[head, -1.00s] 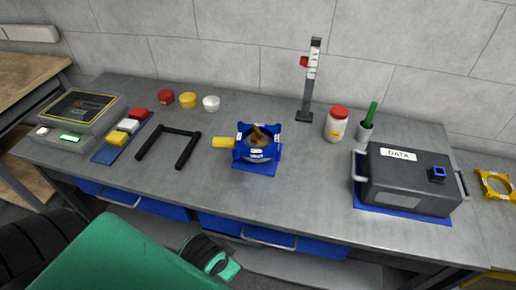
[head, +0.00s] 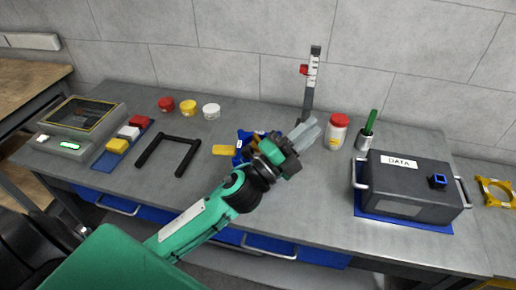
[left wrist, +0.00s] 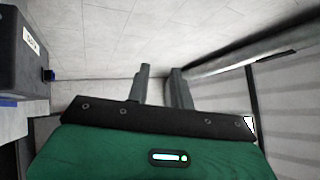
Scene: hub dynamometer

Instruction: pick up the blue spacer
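A small blue square piece with a dark centre, seemingly the blue spacer (head: 438,180), sits on the right part of the top of the dark DATA box (head: 405,190). My left gripper (head: 307,131) is over the middle of the bench, left of the DATA box and well apart from the spacer. Its two fingers (left wrist: 160,78) stand apart with nothing between them. My right gripper is not in view.
My left arm partly hides the blue hub fixture (head: 242,150). A scaled post (head: 311,85), a red-lidded jar (head: 337,132) and a cup with a green stick (head: 366,136) stand behind the gripper and DATA box. Bare bench lies left of the box.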

